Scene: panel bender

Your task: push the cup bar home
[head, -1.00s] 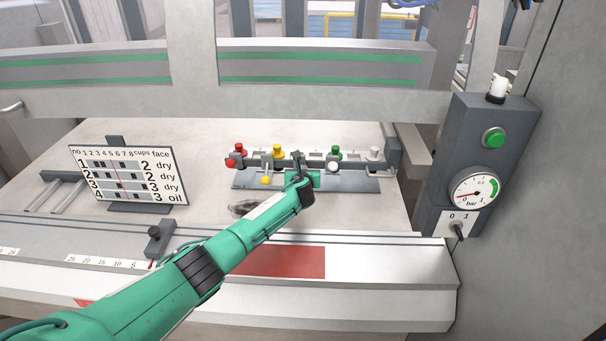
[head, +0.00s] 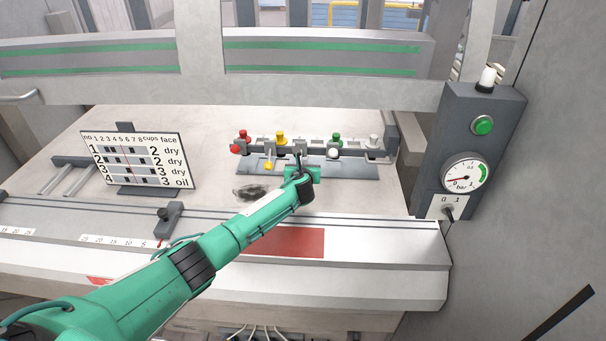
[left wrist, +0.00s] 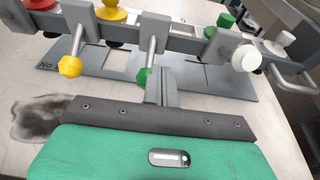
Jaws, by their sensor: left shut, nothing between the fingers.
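The cup bar (head: 310,148) is a dark grey bar lying across a flat grey plate (head: 262,168) on the machine table. It carries red (head: 243,135), yellow (head: 280,138), green (head: 336,139) and white knobs on grey blocks. The bar also crosses the top of the left wrist view (left wrist: 182,42). My left gripper (head: 299,163) is shut and empty at the near side of the bar's middle. In the left wrist view its fingers (left wrist: 160,92) point at a rod and partly hide a green knob (left wrist: 143,77). I cannot tell whether they touch. My right gripper is not visible.
A chart board (head: 137,160) stands at the left. A gauge and switch box (head: 468,150) stands at the right. A dark smudge (head: 251,192) marks the table left of my gripper. A ruled rail (head: 120,240) with a stop (head: 168,220) runs along the front.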

